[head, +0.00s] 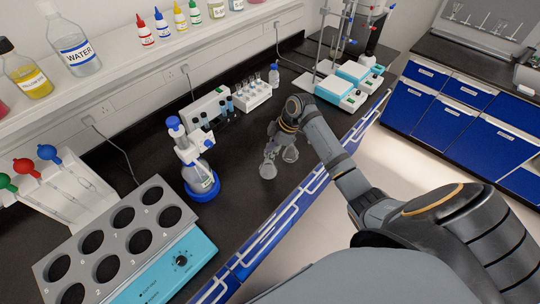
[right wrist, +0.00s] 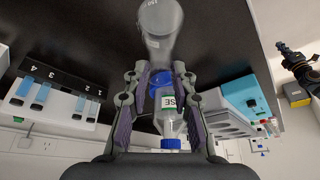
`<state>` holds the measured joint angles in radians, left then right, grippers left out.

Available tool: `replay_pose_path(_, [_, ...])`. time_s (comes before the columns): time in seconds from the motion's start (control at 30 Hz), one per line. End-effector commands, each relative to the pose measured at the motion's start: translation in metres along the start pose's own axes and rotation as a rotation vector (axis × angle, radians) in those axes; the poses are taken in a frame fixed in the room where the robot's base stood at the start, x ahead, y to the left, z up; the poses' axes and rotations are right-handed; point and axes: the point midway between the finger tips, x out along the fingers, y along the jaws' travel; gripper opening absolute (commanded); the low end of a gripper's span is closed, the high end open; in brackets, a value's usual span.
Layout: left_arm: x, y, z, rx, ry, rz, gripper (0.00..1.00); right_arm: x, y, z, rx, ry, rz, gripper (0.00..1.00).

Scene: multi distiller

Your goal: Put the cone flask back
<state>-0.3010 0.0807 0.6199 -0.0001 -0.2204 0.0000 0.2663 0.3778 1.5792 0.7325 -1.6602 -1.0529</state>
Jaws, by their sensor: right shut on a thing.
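My right gripper, also in the right wrist view (right wrist: 160,85), is shut on the neck of a cone flask (right wrist: 161,16). The flask's wide base points to the top of that view. The gripper partly hides the flask necks in the head view, and I cannot tell whether the held flask touches the bench. My left gripper is not in view.
A grey holed bath (head: 110,245) is at front left. Small racks and a bottle (head: 274,74) stand behind. Turquoise stirrers (head: 338,90) are at the back. Dark bench around the flasks is clear.

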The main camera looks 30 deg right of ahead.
Motion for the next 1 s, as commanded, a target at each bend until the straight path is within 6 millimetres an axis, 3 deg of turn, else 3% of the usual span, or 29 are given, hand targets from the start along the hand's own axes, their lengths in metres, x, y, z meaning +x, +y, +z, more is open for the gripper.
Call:
replay_pose_path(0.23, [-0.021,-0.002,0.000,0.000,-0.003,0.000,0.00,0.023,0.003,0.009,0.003,0.000,-0.003,0.00])
replay_pose_path(0.67, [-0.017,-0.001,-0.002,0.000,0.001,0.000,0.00,0.036,0.003,0.015,0.000,0.000,0.000,0.00])
replay_pose_path(0.7, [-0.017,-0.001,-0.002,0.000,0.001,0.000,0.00,0.036,0.003,0.015,0.000,0.000,0.000,0.29])
replay_pose_path(0.83, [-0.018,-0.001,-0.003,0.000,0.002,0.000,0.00,0.035,0.003,0.014,0.000,0.000,0.000,0.47])
replay_pose_path(1.0, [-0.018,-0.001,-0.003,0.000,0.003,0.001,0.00,0.035,0.003,0.014,0.000,0.000,0.000,0.48])
